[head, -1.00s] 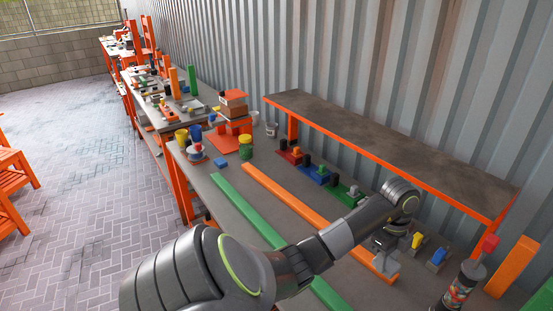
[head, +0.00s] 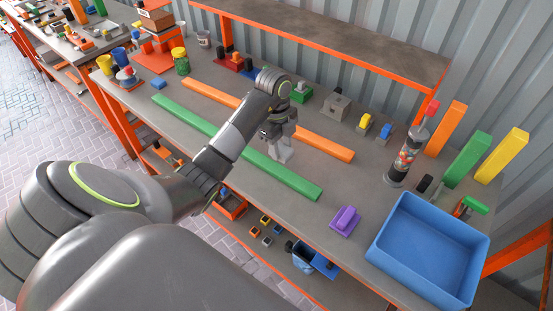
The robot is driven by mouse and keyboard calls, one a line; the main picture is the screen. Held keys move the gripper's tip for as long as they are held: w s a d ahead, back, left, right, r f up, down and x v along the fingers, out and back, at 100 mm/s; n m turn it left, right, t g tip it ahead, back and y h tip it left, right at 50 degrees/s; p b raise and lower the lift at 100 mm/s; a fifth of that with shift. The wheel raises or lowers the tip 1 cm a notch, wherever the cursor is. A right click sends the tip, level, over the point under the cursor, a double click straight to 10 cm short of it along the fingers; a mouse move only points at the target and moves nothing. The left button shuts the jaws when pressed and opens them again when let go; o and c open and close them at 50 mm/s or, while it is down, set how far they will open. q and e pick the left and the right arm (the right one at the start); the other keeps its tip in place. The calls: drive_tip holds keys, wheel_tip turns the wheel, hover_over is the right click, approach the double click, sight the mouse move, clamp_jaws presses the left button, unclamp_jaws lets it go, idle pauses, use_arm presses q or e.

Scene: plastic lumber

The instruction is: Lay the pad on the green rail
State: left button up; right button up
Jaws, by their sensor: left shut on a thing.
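The green rail (head: 235,147) is a long flat strip lying along the front of the grey workbench. My left gripper (head: 282,150) points down between the green rail and the orange rail (head: 325,145), close to the green rail's far side. It is shut on a small piece, probably the pad, which I cannot tell apart from the pale grey fingers. Whether it touches the bench or the rail is unclear. The green rail's top looks bare where it shows. My right gripper is not in view.
A purple block (head: 345,221) and a blue tray (head: 378,236) are at the right. A patterned canister (head: 407,158) and upright coloured posts (head: 468,157) stand behind. Small coloured pieces and blocks line the back, below a raised shelf (head: 330,38).

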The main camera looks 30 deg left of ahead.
sight(282, 171)
use_arm(q)
wheel_tip(282, 171, down, 3)
drive_tip(key=shift+s+r+b, duration=0.1)
drive_tip(key=shift+r+b, duration=0.05)
drive_tip(key=shift+b, duration=0.25)
wheel_tip(282, 171, down, 4)
drive_tip(key=shift+r+p, duration=0.15)
drive_tip(key=shift+p, duration=0.75)
drive_tip(key=shift+f, duration=0.3)
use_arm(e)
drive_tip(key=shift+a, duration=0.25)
use_arm(q)
drive_tip(key=shift+f, duration=0.1)
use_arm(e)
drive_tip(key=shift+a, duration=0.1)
use_arm(q)
drive_tip(key=shift+f, duration=0.15)
drive_tip(key=o, duration=1)
